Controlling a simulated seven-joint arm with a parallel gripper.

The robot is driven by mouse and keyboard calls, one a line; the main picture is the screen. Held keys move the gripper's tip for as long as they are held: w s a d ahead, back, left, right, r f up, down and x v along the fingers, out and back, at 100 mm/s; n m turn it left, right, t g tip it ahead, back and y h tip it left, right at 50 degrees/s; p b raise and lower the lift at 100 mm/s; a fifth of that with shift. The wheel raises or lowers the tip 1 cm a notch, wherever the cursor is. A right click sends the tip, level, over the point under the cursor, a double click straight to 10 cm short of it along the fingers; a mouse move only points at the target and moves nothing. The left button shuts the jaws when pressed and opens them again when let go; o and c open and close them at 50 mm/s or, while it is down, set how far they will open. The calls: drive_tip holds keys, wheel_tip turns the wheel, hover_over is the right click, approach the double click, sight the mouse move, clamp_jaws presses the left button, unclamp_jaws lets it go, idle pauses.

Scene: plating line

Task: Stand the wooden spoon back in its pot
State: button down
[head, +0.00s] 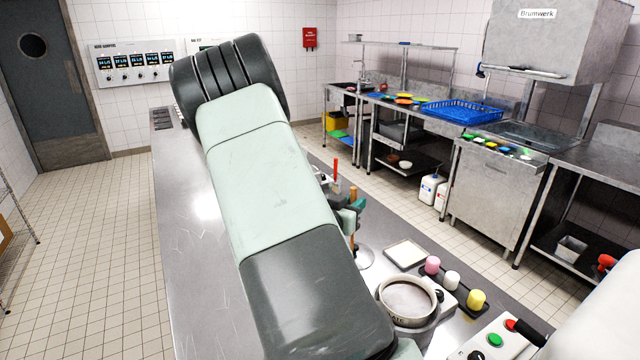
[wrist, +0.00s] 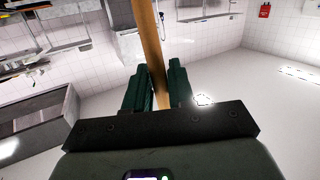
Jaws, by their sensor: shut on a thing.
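My gripper (head: 350,213), with green fingers, is beyond my forearm in the head view. In the wrist view the gripper (wrist: 160,72) is shut on the wooden spoon (wrist: 149,35), whose pale brown handle runs up between the fingers and out of the frame. In the head view a short piece of the spoon (head: 352,240) shows below the fingers, roughly upright. A round metal piece (head: 365,258) is just below it, partly hidden by my arm. I cannot tell whether this is the spoon's pot, or whether the spoon touches it.
A round pan with brown contents (head: 408,298) stands on the steel counter (head: 190,250). Near it are a pale square tile (head: 405,254) and pink, white and yellow pieces (head: 452,280) on a dark tray. A red upright stick (head: 336,168) is behind the gripper. The counter's left side is clear.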

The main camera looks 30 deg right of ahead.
wheel_tip(320, 180, down, 13)
drive_tip(key=shift+s+d+r, duration=0.15)
drive_tip(key=shift+s+d, duration=0.1)
drive_tip(key=shift+d, duration=0.2)
idle(0.6)
drive_tip(key=c, duration=0.9)
unclamp_jaws()
drive_tip(key=v, duration=1.1)
